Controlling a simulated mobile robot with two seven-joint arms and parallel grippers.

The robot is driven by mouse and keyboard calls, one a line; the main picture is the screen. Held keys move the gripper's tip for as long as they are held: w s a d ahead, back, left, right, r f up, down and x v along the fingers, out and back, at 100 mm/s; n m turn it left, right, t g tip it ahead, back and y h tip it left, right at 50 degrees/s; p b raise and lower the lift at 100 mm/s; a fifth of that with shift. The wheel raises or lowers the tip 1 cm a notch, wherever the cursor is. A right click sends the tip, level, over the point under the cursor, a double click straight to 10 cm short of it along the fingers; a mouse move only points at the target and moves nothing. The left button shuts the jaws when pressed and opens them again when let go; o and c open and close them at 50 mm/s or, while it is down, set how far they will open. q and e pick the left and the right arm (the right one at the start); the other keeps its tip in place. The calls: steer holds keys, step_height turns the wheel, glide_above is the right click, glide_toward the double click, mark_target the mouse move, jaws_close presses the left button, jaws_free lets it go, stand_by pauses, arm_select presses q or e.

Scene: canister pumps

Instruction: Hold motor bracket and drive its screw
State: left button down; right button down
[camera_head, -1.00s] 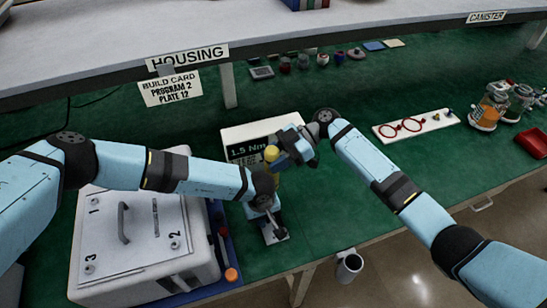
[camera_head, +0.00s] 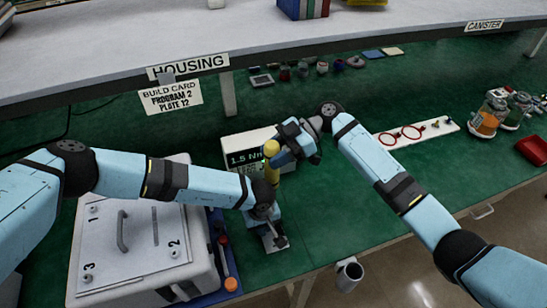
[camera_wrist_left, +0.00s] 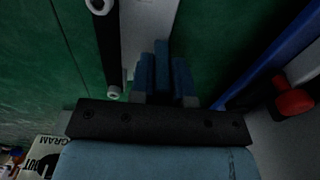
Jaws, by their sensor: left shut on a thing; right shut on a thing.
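A yellow driver (camera_head: 271,152) stands roughly upright in the head view. My right gripper (camera_head: 278,158) is shut on it from the right. My left gripper (camera_head: 270,228) is lower, in front of the driver, shut on what appears to be the motor bracket (camera_head: 276,243), a small grey metal piece by the bench's front edge. In the left wrist view, the blue fingers of my left gripper (camera_wrist_left: 162,75) are close together over a pale grey part (camera_wrist_left: 149,28). The screw and the driver tip are hidden behind the left gripper and wrist.
A white display box (camera_head: 246,146) reading 1.5 Nm stands behind the grippers. A white housing (camera_head: 105,225) with numbered corners stands left, beside a blue tray (camera_head: 222,228) with an orange-ended tool (camera_head: 231,284). A white board (camera_head: 440,122) with red rings lies right. Green bench between is free.

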arm_select(q)
steer(key=c, duration=1)
jaws_free()
steer(key=shift+r, duration=0.1)
step_height(320, 180, up, 7)
steer(key=shift+r, duration=0.1)
steer(key=shift+w+r, duration=0.1)
steer(key=shift+r, duration=0.35)
steer(key=shift+d, duration=0.1)
